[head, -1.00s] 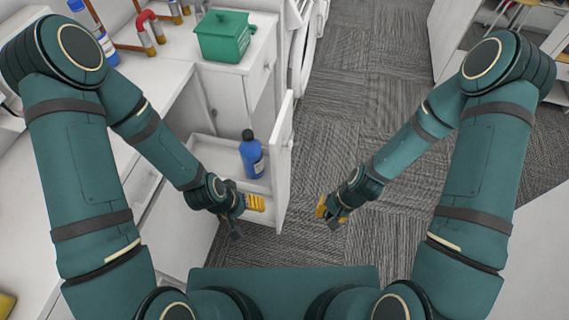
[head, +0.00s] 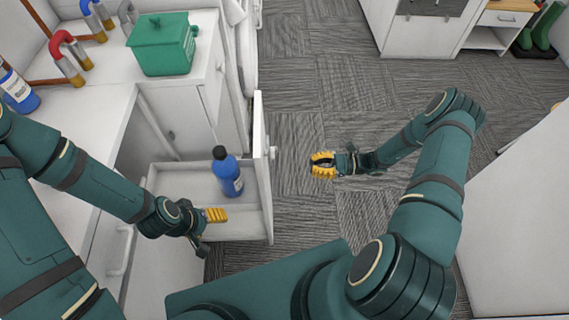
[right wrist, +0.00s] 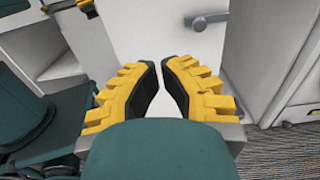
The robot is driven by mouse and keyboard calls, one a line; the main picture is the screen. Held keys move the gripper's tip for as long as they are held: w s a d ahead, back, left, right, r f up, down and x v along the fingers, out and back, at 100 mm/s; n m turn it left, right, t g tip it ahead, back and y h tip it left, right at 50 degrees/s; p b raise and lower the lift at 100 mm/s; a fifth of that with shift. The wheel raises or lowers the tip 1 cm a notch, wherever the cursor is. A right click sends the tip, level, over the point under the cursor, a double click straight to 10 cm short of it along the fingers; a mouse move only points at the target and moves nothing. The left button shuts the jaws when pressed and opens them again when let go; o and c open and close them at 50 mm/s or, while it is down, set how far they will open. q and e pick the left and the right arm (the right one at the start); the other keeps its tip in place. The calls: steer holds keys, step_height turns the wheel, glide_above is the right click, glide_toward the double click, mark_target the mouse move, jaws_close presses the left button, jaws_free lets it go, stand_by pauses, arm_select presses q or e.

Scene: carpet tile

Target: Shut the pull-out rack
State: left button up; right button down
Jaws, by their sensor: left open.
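The white pull-out rack (head: 252,222) stands out from the cabinet in the head view, with a blue bottle (head: 228,174) upright inside. Its tall front panel (head: 262,165) has a small handle on the outer face. My right gripper (head: 314,165) is open and empty, out in front of that panel and apart from it. In the right wrist view, its yellow fingers (right wrist: 159,66) point at a white panel with a grey handle (right wrist: 206,18). My left gripper (head: 214,230) is open at the rack's near side; whether it touches the rack I cannot tell.
A green lidded box (head: 163,50) stands on the counter behind the rack. Pipe pieces (head: 68,58) and another blue bottle (head: 20,95) are at the left. Carpeted floor (head: 330,95) is clear right of the rack. A white surface (head: 520,230) lies at the right.

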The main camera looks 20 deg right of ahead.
arm_select(q)
steer(key=shift+w+f+b, duration=0.1)
steer(key=shift+f+b, duration=0.25)
steer(key=shift+f, duration=0.05)
arm_select(e)
steer(key=x, duration=1.3)
steer(key=shift+a, duration=0.25)
